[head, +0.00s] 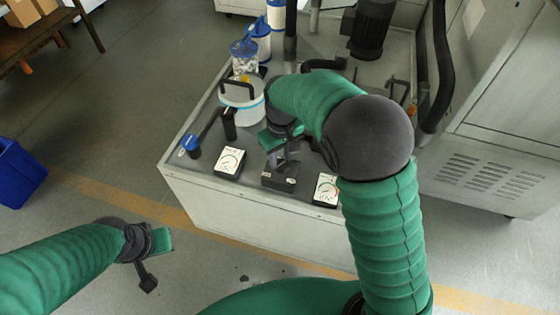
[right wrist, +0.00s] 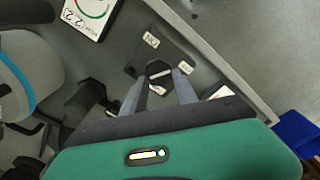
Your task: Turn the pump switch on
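The pump switch is a dark box (head: 279,180) on top of the pale cabinet, between two white-faced gauges. In the right wrist view its dark plate has two small white labels and a round dark knob (right wrist: 158,71) with a pale bar across it. My right gripper (head: 286,160) is just above the switch. In the right wrist view its two fingers (right wrist: 160,84) are apart, one on each side of the knob; contact cannot be told. My left gripper (head: 148,272) hangs over the floor, far from the switch; its opening is unclear.
The left gauge (head: 230,162) and right gauge (head: 326,189) flank the switch. A blue-topped stub (head: 189,146), a dark cylinder (head: 228,124) and clear canisters (head: 244,58) stand behind on the left. Dark hoses (head: 440,60) rise at right. Open floor lies in front.

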